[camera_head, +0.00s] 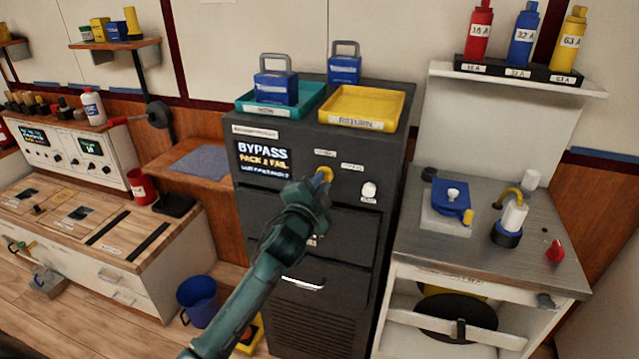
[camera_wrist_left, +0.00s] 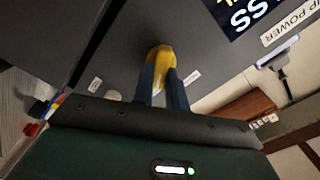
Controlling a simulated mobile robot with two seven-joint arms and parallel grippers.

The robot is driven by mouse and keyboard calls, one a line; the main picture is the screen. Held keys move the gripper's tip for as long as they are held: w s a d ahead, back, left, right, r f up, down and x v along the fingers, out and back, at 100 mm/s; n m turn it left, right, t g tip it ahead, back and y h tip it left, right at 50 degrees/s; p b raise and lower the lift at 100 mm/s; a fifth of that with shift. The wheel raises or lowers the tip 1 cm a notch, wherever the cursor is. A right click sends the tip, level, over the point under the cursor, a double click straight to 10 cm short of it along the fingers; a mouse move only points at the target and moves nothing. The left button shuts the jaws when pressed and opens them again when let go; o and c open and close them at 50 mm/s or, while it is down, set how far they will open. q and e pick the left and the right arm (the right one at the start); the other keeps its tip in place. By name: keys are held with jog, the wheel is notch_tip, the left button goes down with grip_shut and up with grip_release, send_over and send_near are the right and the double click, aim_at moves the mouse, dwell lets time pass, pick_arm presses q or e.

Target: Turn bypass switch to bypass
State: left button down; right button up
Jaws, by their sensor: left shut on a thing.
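The dark grey cabinet (camera_head: 300,142) stands in the middle of the head view. Its screen (camera_head: 264,163) reads BYPASS, with PACK 2 FAIL below. The yellow bypass switch (camera_head: 325,173) is on the cabinet front, right of the screen, between small labels too small to read. My left gripper (camera_head: 322,182) reaches up to it from below and is shut on it. In the left wrist view the yellow switch (camera_wrist_left: 159,55) sits between the two blue-grey fingers (camera_wrist_left: 163,80). The fingers hide much of the switch, and its exact angle is hard to tell. My right gripper is not in view.
A white knob (camera_head: 369,191) is on the cabinet front, right of the switch. A teal tray (camera_head: 245,108) and a yellow RETURN tray (camera_head: 392,108) stand on the cabinet. A metal bench (camera_head: 480,262) is at right, a wooden bench (camera_head: 130,255) at left. A blue bucket (camera_head: 197,300) stands on the floor.

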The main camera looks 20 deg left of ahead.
pick_arm(q)
jog(key=shift+r, duration=0.1)
dwell(0.3)
jog(key=c, duration=1.4)
grip_release()
jog(key=s+b, duration=0.1)
jog(key=s, duration=1.2)
jog(key=shift+a, duration=0.2)
jog(key=s+d+f+n+g+h, duration=0.1)
jog(key=s+d+f+n+g, duration=0.1)
jog(key=s+f, duration=0.8)
jog(key=s+d+f+n+g+h, duration=0.1)
jog(key=s+f+n+g, duration=0.4)
jog(key=s+f, duration=0.6)
notch_tip(320, 180, down, 4)
jog(key=d+n, duration=0.1)
jog(key=n, duration=0.1)
jog(key=shift+r+n+h, duration=0.15)
jog(key=shift+n+h, duration=0.15)
